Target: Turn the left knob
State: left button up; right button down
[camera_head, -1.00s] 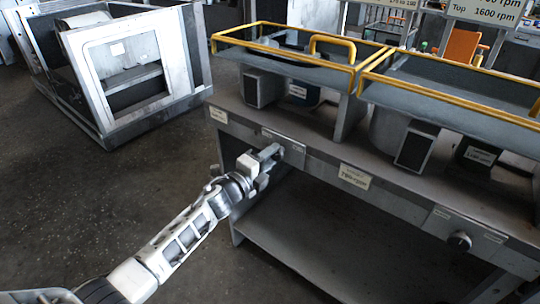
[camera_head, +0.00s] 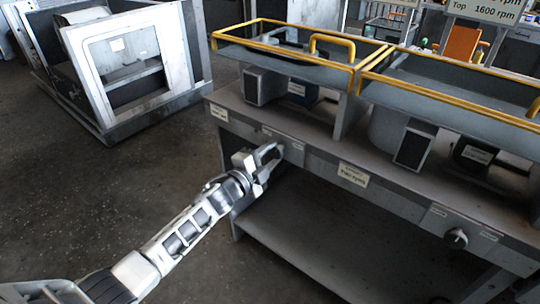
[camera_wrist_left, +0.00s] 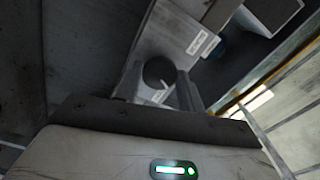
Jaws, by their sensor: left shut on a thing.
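My left gripper (camera_head: 266,162) reaches in from the left to the front panel of the workbench, at the left control. In the left wrist view, the left knob (camera_wrist_left: 158,71) is a dark round knob with a light pointer mark. It sits between the two fingers (camera_wrist_left: 160,88), which are shut on it. In the head view the fingers hide the left knob. The right knob (camera_head: 456,238) is on the same panel at the right, untouched. My right gripper is not in view.
The grey bench (camera_head: 330,165) carries yellow-railed trays (camera_head: 285,45) and labelled panels. Its lower shelf (camera_head: 320,255) is bare. A grey metal housing (camera_head: 125,70) stands on the floor at the back left. The floor between is clear.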

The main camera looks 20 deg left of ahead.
pick_arm(q)
jog(key=o, duration=1)
jog(key=shift+c, duration=0.2)
jog(key=v, duration=1.6)
